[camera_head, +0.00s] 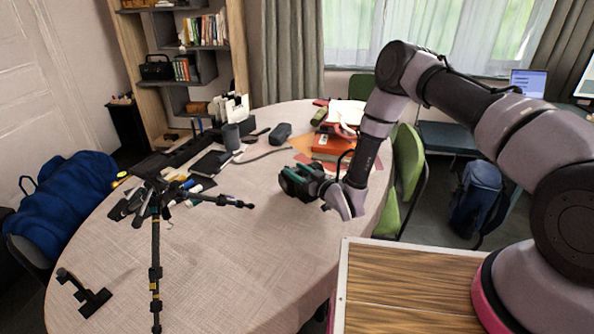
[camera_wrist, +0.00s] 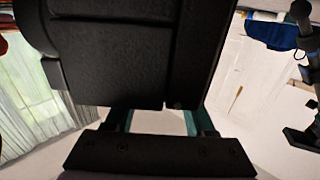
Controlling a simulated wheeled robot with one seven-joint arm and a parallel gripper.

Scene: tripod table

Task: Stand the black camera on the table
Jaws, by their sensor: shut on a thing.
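My gripper (camera_head: 298,181) is above the right part of the round table (camera_head: 258,240), its teal fingers shut on the black camera. The black camera (camera_wrist: 125,50) fills the upper middle of the wrist view, close to the gripper's palm, with a teal finger on each side below it. In the head view the camera is a small dark shape among the fingers, hard to separate from them. I cannot tell how high it is above the tabletop.
A black tripod (camera_head: 155,250) stands at the table's left, with one leg reaching toward the middle. An orange box (camera_head: 333,146) is at the back right. The front middle of the table is clear.

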